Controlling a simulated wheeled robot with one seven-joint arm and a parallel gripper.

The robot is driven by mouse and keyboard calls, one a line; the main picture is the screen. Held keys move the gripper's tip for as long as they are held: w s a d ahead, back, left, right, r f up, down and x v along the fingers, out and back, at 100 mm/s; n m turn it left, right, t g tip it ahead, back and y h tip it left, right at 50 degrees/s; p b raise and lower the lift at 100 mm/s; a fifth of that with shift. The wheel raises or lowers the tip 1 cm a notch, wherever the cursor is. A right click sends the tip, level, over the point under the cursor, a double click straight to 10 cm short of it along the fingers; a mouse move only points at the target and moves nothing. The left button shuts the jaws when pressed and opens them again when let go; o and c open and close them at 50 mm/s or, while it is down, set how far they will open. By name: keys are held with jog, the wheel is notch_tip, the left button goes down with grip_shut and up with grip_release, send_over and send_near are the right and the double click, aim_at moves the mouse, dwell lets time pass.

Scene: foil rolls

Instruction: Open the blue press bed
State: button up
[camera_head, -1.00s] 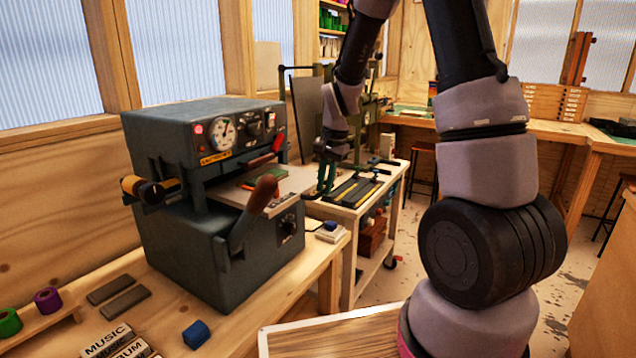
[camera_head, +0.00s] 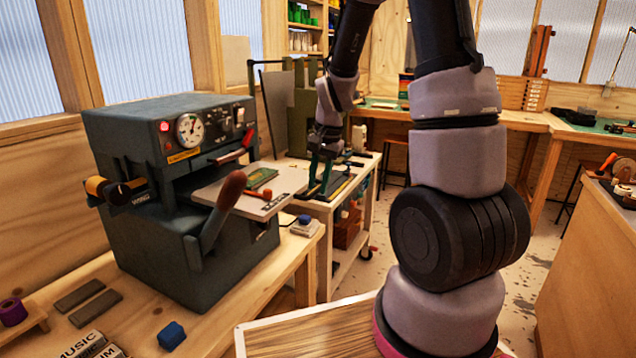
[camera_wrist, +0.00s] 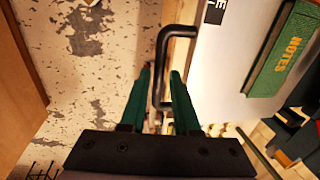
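The blue-grey press (camera_head: 180,180) stands on the wooden bench at left, with a gauge and a red light on its front. Its flat pale bed (camera_head: 225,195) sticks well out of the front slot to the right, with a green book on it. The wrist view shows the bed (camera_wrist: 228,70), the green book marked NOTES (camera_wrist: 283,50) and a black U-shaped handle (camera_wrist: 157,75) on the bed's edge. In the head view my gripper (camera_head: 318,182) is at the bed's outer end.
A wooden-handled lever (camera_head: 222,205) stands in front of the bed. A cart (camera_head: 345,205) with tools is just behind my gripper. A blue block (camera_head: 171,336) and type blocks (camera_head: 85,346) lie on the near bench. Open floor shows right of the cart.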

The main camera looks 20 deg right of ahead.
notch_tip(320, 180, up, 11)
jog(key=s+d, duration=0.1)
jog(key=shift+s+d+f, duration=0.2)
dwell(0.4)
jog(key=shift+r, duration=0.1)
jog(key=s+a+r+n+t, duration=0.1)
jog(key=s+r+n+t, duration=0.3)
jog(key=s+r, duration=0.9)
jog(key=s+t, duration=0.1)
jog(key=s, duration=0.2)
jog(key=shift+r+n+t, duration=0.3)
